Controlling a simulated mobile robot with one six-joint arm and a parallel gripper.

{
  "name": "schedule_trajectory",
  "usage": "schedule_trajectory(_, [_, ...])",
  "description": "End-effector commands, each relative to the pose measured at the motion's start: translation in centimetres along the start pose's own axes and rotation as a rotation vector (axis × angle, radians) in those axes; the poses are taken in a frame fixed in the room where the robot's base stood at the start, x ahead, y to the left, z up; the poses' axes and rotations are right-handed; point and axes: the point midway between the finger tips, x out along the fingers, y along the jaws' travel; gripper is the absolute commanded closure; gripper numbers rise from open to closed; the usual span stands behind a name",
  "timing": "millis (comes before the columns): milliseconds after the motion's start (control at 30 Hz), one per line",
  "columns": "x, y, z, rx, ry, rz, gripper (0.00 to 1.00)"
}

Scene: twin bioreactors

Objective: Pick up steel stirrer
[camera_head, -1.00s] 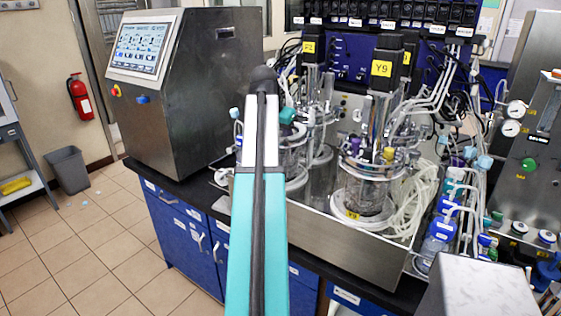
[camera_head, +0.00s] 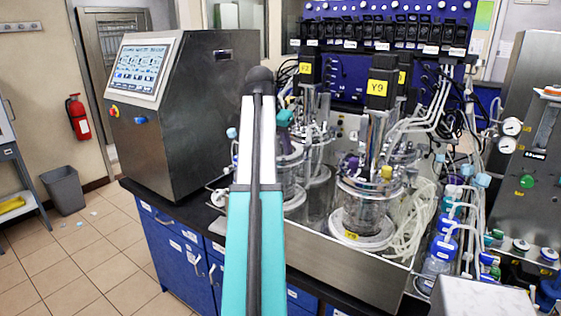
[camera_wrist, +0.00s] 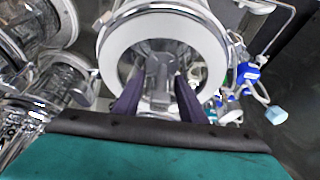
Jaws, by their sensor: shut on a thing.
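In the wrist view, the two dark fingers of my gripper (camera_wrist: 158,103) close from both sides on a grey steel part, which I take for the steel stirrer (camera_wrist: 158,78). Behind it is a pale ring around the round end of a glass vessel. Much of the steel part is hidden or blurred, so I cannot tell its full shape. In the head view my own teal, white and black arm stands upright in the middle. My gripper and what it holds cannot be made out there.
A glass bioreactor (camera_head: 362,205) with a Y9-labelled motor (camera_head: 383,85) stands in a steel tray (camera_head: 350,262) on the blue bench. A steel console (camera_head: 205,120) stands left, bottles (camera_head: 443,250) and a gauge panel right. The tiled floor at left is mostly clear.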

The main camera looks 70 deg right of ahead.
Motion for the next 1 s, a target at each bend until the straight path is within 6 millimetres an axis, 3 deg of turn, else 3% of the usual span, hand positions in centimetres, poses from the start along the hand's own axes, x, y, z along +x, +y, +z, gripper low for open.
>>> schedule_trajectory(200, [-2.9,-0.1,-1.4,0.001,0.003,-0.001,1.00])
schedule_trajectory(400, [-4.2,-0.1,-1.9,0.000,0.001,0.000,1.00])
schedule_trajectory(1000, [-4.5,0.0,-1.9,0.000,0.001,0.000,1.00])
